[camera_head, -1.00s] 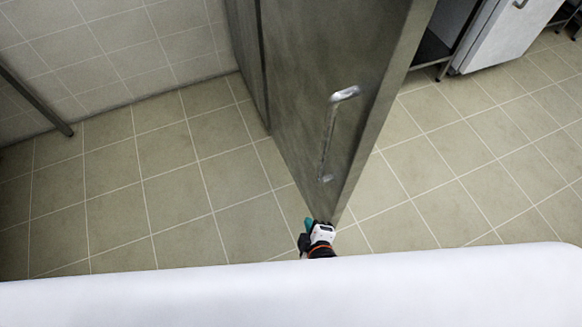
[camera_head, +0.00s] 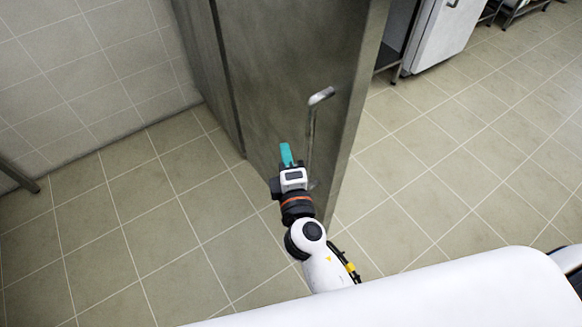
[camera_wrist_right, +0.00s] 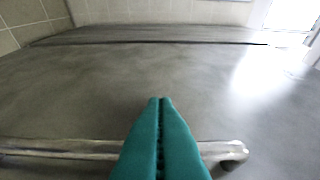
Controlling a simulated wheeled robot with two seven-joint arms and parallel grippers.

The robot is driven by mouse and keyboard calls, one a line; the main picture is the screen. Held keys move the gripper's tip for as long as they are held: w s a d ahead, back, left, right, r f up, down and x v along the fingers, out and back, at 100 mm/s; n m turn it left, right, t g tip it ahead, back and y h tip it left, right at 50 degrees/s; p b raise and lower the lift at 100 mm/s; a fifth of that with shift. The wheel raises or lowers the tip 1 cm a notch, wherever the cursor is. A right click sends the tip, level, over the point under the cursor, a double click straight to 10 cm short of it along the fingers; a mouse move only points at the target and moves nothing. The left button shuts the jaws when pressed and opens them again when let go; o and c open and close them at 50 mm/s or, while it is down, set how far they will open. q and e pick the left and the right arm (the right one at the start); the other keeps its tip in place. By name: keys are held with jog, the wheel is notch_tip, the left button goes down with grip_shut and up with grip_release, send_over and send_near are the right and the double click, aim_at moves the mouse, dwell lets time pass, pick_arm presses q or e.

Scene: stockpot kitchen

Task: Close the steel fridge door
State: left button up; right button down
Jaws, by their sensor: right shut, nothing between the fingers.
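The steel fridge door (camera_head: 285,70) is the tall grey panel in the upper middle of the head view, and its right edge stands out over open floor. Its bar handle (camera_head: 311,130) runs up the face near that edge. My right gripper (camera_head: 286,150) is in front of the door face, left of the handle, with teal fingers shut and empty. In the right wrist view the shut fingers (camera_wrist_right: 160,120) reach past the handle bar (camera_wrist_right: 70,148) towards the grey door face (camera_wrist_right: 90,90). I cannot tell whether the fingertips touch the door. My left gripper is out of view.
A tiled wall (camera_head: 90,60) is at the upper left. A white cabinet (camera_head: 440,35) stands beyond the door at the upper right. Tiled floor (camera_head: 470,170) is clear on both sides of the door. A grey leg (camera_head: 20,178) shows at the left edge.

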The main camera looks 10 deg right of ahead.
jog(key=shift+w+d+p, duration=0.25)
jog(key=shift+w+d, duration=0.05)
jog(key=shift+d, duration=0.4)
jog(key=shift+w+d+p, duration=0.2)
jog(key=shift+w+d, duration=0.1)
jog(key=shift+d, duration=0.35)
jog(key=shift+w+d+p, duration=0.25)
jog(key=shift+w+d, duration=0.05)
jog(key=shift+d, duration=0.4)
jog(key=shift+d, duration=0.1)
